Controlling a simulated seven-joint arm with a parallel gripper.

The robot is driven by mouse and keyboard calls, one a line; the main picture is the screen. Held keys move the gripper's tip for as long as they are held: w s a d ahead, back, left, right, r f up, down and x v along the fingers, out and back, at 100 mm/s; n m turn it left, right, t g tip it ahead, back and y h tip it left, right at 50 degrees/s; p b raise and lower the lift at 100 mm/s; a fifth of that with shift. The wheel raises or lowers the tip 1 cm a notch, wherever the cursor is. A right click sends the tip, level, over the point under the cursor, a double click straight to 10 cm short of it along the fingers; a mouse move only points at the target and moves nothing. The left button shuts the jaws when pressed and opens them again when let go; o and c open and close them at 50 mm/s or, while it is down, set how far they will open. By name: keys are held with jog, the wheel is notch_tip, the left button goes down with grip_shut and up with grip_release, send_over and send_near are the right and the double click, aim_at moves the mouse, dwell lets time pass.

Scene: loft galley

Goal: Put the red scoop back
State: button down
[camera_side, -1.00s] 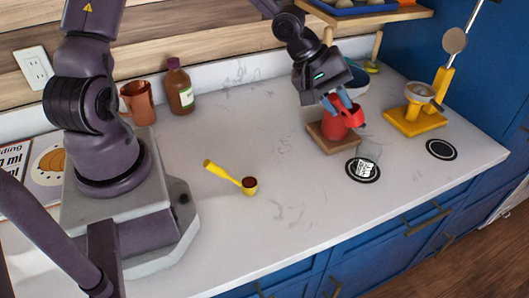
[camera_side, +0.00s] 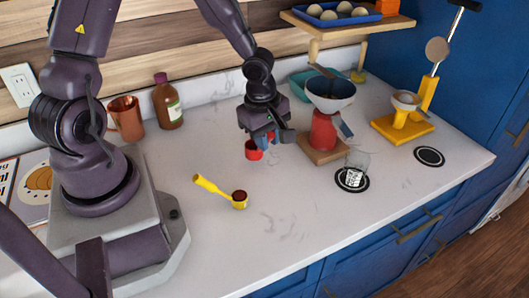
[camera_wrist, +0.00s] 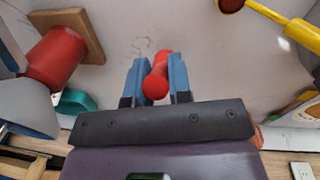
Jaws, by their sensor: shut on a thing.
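My gripper (camera_side: 262,137) is shut on the red scoop (camera_side: 254,151) and holds it above the counter, left of the red-bodied device. In the wrist view the scoop's red handle (camera_wrist: 157,77) shows between the blue fingers of my gripper (camera_wrist: 161,75); its cup is mostly hidden there. A yellow scoop (camera_side: 214,189) with dark brown contents lies on the counter to the front left of my gripper. It also shows in the wrist view (camera_wrist: 285,25) at the upper right.
A red-bodied device (camera_side: 323,130) with a bowl (camera_side: 330,92) at its top stands on a wooden base (camera_side: 320,156). A clear glass (camera_side: 356,172) stands on a black disc. A yellow stand (camera_side: 403,129), copper mug (camera_side: 126,119) and bottle (camera_side: 167,102) stand around. The front counter is clear.

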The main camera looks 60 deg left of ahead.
jog(key=shift+f, duration=1.95)
jog(key=c, duration=1)
grip_release()
jog(key=shift+c, duration=0.2)
